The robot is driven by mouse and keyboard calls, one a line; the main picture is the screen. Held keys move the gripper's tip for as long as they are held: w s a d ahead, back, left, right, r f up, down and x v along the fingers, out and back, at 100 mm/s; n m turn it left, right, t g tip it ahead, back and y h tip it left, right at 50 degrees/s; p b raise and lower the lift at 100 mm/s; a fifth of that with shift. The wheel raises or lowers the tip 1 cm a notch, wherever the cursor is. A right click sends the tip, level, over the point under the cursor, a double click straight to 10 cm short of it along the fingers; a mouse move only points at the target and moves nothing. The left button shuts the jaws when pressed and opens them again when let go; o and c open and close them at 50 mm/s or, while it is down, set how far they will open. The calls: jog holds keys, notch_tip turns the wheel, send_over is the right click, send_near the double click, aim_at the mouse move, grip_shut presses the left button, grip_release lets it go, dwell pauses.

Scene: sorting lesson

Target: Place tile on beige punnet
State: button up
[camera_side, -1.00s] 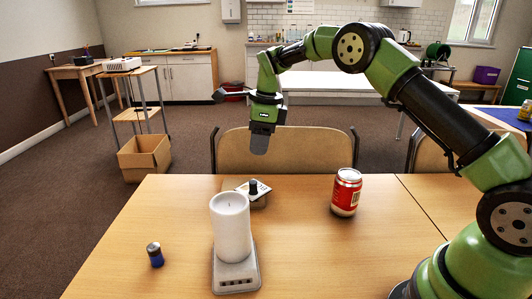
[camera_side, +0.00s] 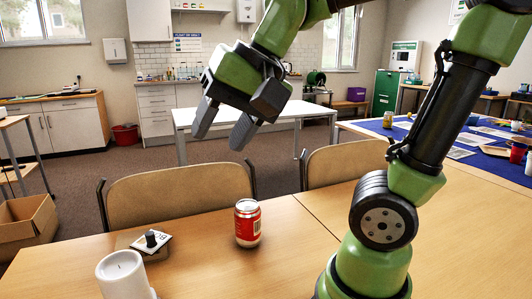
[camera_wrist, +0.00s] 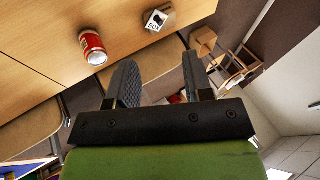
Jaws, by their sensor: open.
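A white tile (camera_side: 154,241) with a black knob and dark marks lies on a low beige punnet (camera_side: 122,242) near the table's far edge. Their contact is partly hidden. In the wrist view the tile (camera_wrist: 153,20) is at the top, with the punnet (camera_wrist: 167,14) beside and under it. My gripper (camera_side: 221,135) is open and empty, high above the table, up and right of the tile. In the wrist view its two fingers (camera_wrist: 158,65) are apart with nothing between them.
A red can (camera_side: 248,224) stands right of the tile; it also shows in the wrist view (camera_wrist: 93,46). A white candle (camera_side: 124,277) stands at the lower left, cut off by the frame. Chairs (camera_side: 180,196) line the far edge.

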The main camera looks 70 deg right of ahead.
jog(key=s+f+n+t, duration=0.1)
jog(key=s+f+n, duration=0.1)
jog(key=s+n, duration=0.2)
jog(key=shift+s+a+f+n, duration=0.3)
jog(key=shift+s+n, duration=0.1)
jog(key=shift+s, duration=0.8)
